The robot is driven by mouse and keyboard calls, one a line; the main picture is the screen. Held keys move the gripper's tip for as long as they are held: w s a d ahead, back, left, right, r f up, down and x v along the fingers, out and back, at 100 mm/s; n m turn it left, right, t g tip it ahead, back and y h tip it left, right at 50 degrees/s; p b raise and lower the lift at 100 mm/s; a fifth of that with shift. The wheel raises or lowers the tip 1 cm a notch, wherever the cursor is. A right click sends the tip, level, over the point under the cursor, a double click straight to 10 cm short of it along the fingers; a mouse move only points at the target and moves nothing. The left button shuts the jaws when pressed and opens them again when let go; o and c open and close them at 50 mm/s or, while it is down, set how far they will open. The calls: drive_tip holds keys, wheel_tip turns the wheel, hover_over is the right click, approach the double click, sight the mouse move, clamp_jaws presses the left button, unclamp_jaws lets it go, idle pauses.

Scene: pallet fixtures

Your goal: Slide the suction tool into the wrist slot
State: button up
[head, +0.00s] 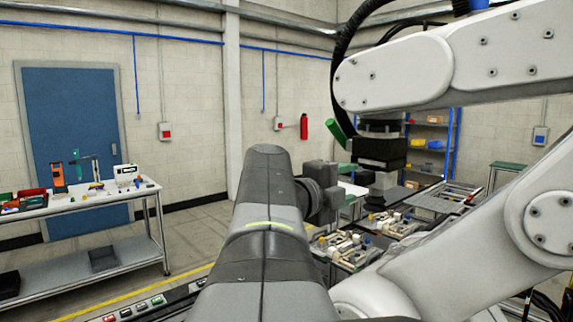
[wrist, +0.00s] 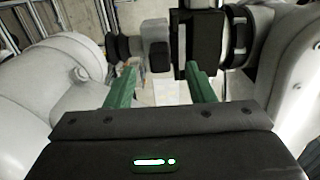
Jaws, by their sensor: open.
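My gripper (wrist: 161,82) has two green fingers standing well apart in the wrist view, with nothing between them. In the head view, a green finger (head: 335,134) shows beside a black block (head: 380,151) below the white arm. Beyond the fingers in the wrist view are a small dark block (wrist: 160,57) and a taller black block (wrist: 205,40), the latter close to the right fingertip. I cannot tell whether they touch. I cannot tell which part is the suction tool or the wrist slot. A dark block (head: 321,185) sits at the side of the grey arm in the head view.
A grey arm (head: 265,235) fills the middle foreground. Fixtures with small parts (head: 350,248) and a grey plate (head: 432,202) lie beyond it. A workbench (head: 90,200) stands at left and a blue shelf (head: 430,145) at the back. Open floor lies between.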

sight(358, 181)
drive_tip(key=b+v, duration=0.2)
drive_tip(key=v, duration=0.8)
drive_tip(key=shift+s, duration=0.1)
drive_tip(key=shift+p+x, duration=1.65)
drive_tip(key=shift+x, duration=5.2)
drive_tip(key=shift+a, duration=0.2)
